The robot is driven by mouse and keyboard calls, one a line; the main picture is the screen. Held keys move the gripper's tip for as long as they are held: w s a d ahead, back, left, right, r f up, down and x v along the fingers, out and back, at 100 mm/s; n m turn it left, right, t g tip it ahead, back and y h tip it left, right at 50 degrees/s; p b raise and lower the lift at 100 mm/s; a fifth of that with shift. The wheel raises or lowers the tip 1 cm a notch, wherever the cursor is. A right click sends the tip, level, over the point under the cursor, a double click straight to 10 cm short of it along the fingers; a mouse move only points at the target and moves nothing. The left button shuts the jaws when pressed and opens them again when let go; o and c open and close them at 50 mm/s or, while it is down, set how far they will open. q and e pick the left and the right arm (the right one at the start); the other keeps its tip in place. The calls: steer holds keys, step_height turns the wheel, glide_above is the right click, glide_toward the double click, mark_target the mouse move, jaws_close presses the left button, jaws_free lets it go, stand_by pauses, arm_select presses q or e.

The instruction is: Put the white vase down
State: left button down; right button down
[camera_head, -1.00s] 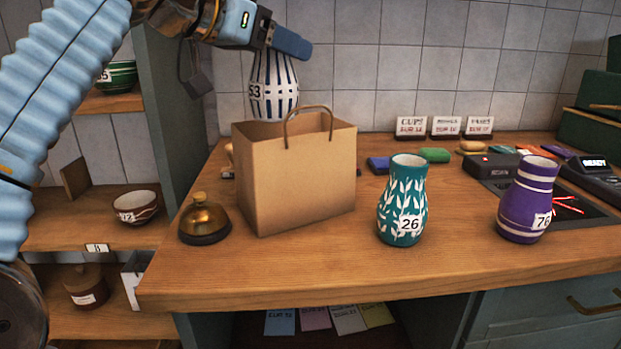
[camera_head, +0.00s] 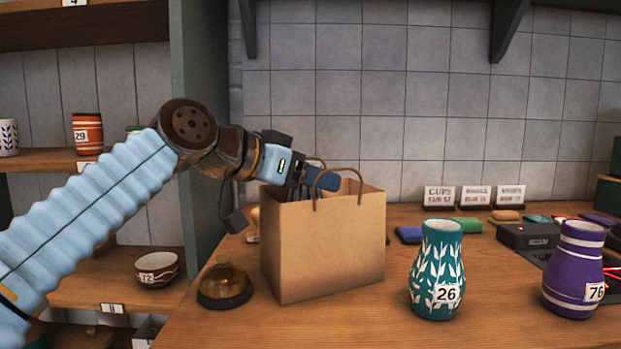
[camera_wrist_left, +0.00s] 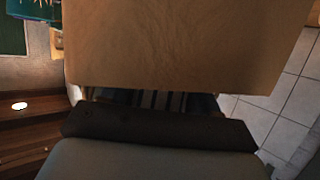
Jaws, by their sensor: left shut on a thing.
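My left gripper (camera_head: 312,184) reaches in from the left at the rim of the brown paper bag (camera_head: 325,248); the bag's front rim and handle overlap its lower part. The gripper is shut on the white vase with dark blue stripes. The vase is hidden in the head view. In the left wrist view a strip of the striped vase (camera_wrist_left: 160,101) shows, shadowed, between the dark finger and the bag (camera_wrist_left: 185,40). I cannot tell whether the vase is inside the bag or behind it, nor whether it touches the base. My right gripper is not in view.
A brass bell (camera_head: 224,283) stands left of the bag on the wooden counter (camera_head: 340,325). A teal vase (camera_head: 437,270) and a purple vase (camera_head: 575,270) stand to its right. Small price signs (camera_head: 475,197) stand behind. A shelf with pots (camera_head: 88,134) is at the left.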

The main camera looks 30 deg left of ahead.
arm_select(q)
steer(key=shift+f+b, duration=0.4)
steer(key=shift+f, duration=0.15)
steer(key=c, duration=0.5)
jaws_free()
steer(key=shift+c, duration=0.2)
steer(key=shift+r, duration=0.1)
steer(key=shift+r+p, duration=0.2)
steer(key=shift+p, duration=0.1)
steer(key=v, duration=1.2)
steer(key=shift+r+p, duration=0.3)
steer(key=shift+p, duration=0.1)
